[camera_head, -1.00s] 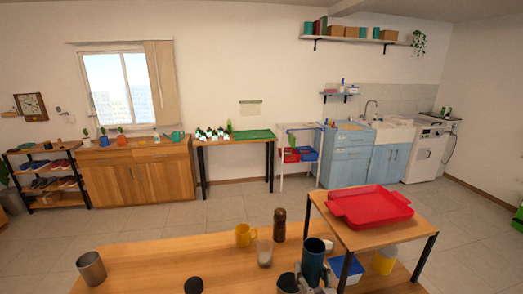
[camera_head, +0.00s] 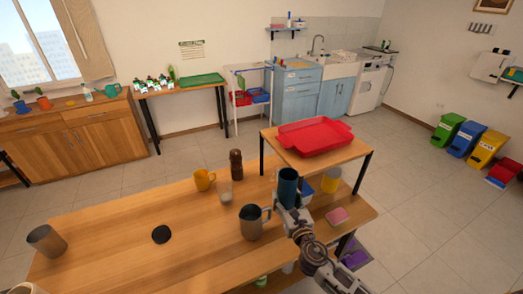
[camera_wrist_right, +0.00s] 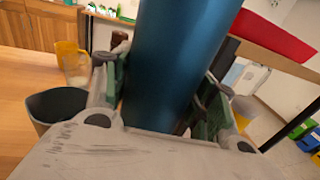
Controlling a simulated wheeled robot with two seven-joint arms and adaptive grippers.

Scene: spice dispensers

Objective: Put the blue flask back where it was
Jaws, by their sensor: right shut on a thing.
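The blue flask (camera_head: 288,183) is a tall dark-blue cylinder, upright above the wooden table, by the left front of the small raised shelf. My right gripper (camera_head: 290,204) is shut on it, with the arm coming from the lower right. In the right wrist view the flask (camera_wrist_right: 178,60) stands between the two green-padded fingers (camera_wrist_right: 165,95). Its base is hidden, so I cannot tell whether it touches the table. My left gripper is not in view.
Near the flask are a grey mug (camera_head: 252,224), a glass (camera_head: 225,192), a yellow mug (camera_head: 204,180) and a brown mill (camera_head: 236,164). A red tray (camera_head: 315,135) lies on the raised shelf (camera_head: 350,153). A black disc (camera_head: 161,234) and grey tumbler (camera_head: 47,242) are further left.

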